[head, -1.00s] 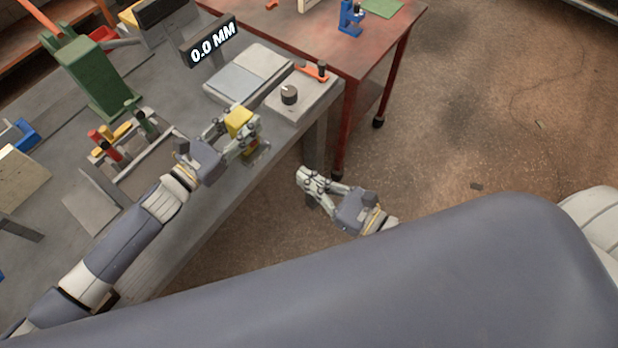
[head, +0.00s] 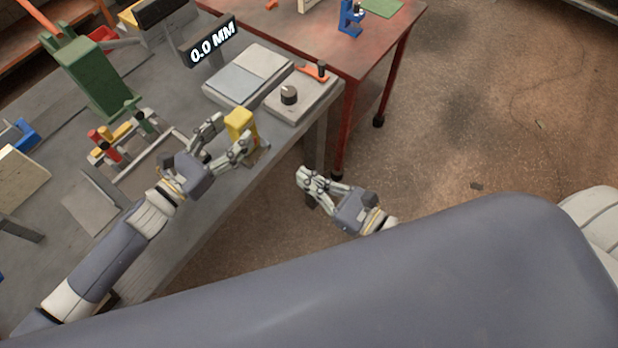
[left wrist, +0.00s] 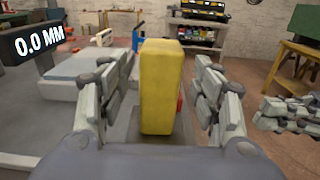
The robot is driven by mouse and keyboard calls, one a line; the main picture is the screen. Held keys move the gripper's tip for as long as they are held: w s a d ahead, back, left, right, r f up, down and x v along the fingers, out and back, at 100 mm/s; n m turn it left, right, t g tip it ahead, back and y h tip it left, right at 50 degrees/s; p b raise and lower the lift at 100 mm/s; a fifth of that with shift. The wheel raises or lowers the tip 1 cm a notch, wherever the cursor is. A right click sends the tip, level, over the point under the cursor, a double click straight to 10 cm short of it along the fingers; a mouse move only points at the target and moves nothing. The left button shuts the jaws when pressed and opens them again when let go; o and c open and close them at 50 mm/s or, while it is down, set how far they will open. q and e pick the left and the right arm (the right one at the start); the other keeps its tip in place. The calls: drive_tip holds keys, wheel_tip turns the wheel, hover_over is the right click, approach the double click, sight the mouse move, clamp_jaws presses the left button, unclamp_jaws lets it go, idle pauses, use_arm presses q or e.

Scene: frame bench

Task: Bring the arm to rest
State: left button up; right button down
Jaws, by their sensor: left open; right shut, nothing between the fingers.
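My left gripper (head: 228,142) is open over the grey bench near its right edge. A yellow block (head: 240,124) stands upright just beyond its fingertips. In the left wrist view the yellow block (left wrist: 161,86) shows between the two open fingers, with gaps on both sides. My right gripper (head: 303,180) is shut and empty, held off the bench's edge above the floor. Its fingers also show at the right of the left wrist view (left wrist: 290,112).
A flat grey plate unit (head: 262,64), a box with a black knob (head: 289,95) and a "0.0 MM" display (head: 212,43) sit beyond the block. A green machine (head: 95,75) and a small fixture (head: 108,145) stand left. A red table (head: 330,45) adjoins the bench.

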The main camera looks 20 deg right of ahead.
use_arm(q)
drive_tip(key=v, duration=0.8)
drive_tip(key=shift+s, duration=0.15)
